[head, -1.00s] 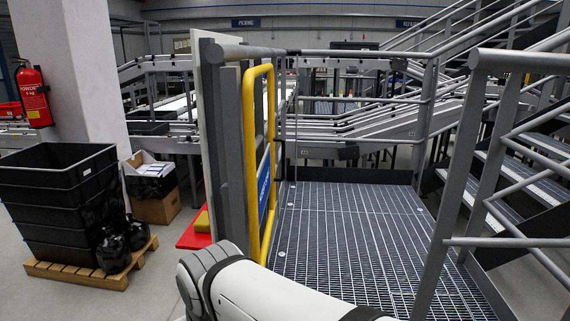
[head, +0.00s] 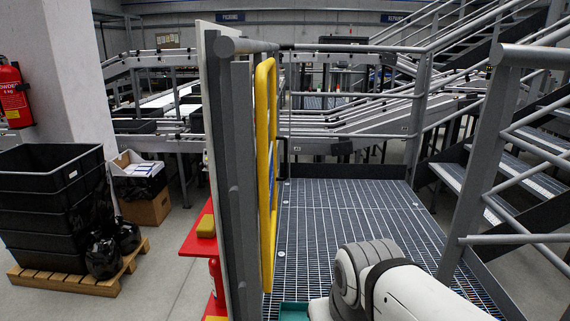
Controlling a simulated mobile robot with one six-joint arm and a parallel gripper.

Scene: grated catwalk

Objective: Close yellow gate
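The yellow gate (head: 264,165) stands upright at the left side of the grated catwalk (head: 345,215), next to a grey post. It is seen nearly edge-on, with a blue panel (head: 272,172) partly visible on it, and appears swung back along the catwalk's left side. The walkway beside it is clear. My white and grey arm (head: 385,275) reaches in at the lower right, to the right of the gate and apart from it in the picture. My gripper is not visible.
Grey railings and stairs (head: 500,190) bound the right side. Left of the post are a red shelf (head: 196,238), stacked black crates (head: 55,200) on a pallet and a cardboard box (head: 147,208). A teal object (head: 293,311) shows at the bottom edge.

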